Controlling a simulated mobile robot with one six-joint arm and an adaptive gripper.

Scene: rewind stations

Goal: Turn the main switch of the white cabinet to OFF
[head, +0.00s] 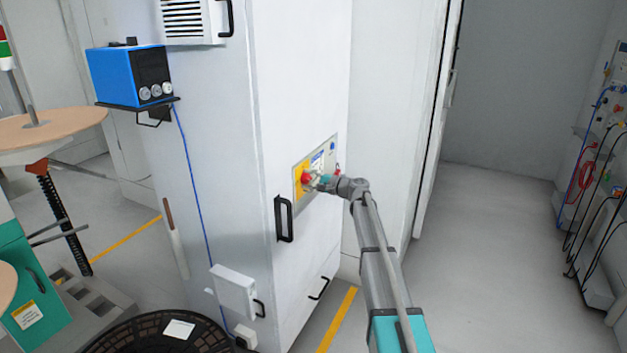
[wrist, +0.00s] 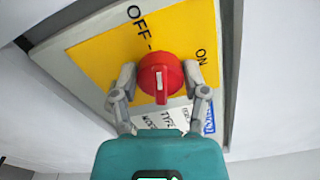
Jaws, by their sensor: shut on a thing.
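The white cabinet (head: 305,70) stands in the middle of the head view, with a small control panel (head: 330,152) on its right-hand face. The main switch (wrist: 158,70) is a round red knob with a white bar, on a yellow plate (wrist: 100,58). OFF is printed at the plate's upper left and ON at its right. The white bar runs up and down in the wrist view; I cannot tell which label it marks. My gripper (wrist: 160,78) is shut on the knob, one finger on each side. In the head view my gripper (head: 318,183) partly covers the panel.
A black handle (head: 284,219) sticks out of the cabinet below and left of the panel. A blue box (head: 128,75) sits on a shelf at the cabinet's left side. The floor (head: 480,260) to the right is clear.

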